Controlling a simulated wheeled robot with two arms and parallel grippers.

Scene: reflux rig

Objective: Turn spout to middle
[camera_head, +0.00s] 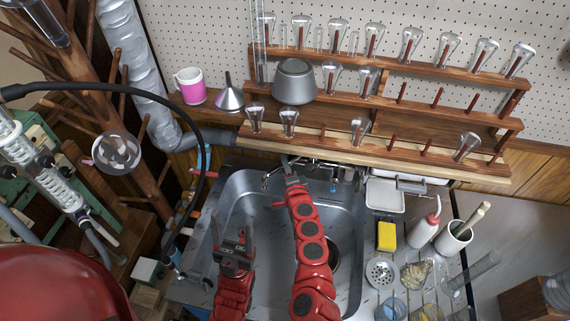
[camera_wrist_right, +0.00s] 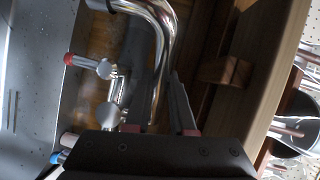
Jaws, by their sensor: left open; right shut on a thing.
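The chrome tap spout (camera_head: 268,181) stands at the back of the steel sink (camera_head: 222,215), its end on the left side of the basin. In the right wrist view it shows as a bent shiny pipe (camera_wrist_right: 168,25) running down between my fingers. My right gripper (camera_head: 289,164) is shut on the spout; it also shows in the right wrist view (camera_wrist_right: 158,100). The gripper body hides the lower pipe. A red-tipped tap handle (camera_wrist_right: 85,64) and a blue-tipped one (camera_wrist_right: 62,153) are beside it. My left gripper (camera_head: 235,245) is open and empty over the basin's left part.
A wooden glassware rack (camera_head: 400,165) with several flasks runs behind the sink. A yellow sponge (camera_head: 387,236), a wash bottle (camera_head: 424,230) and beakers stand on the right. A black hose (camera_head: 203,150) and glass coil (camera_head: 50,180) are on the left.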

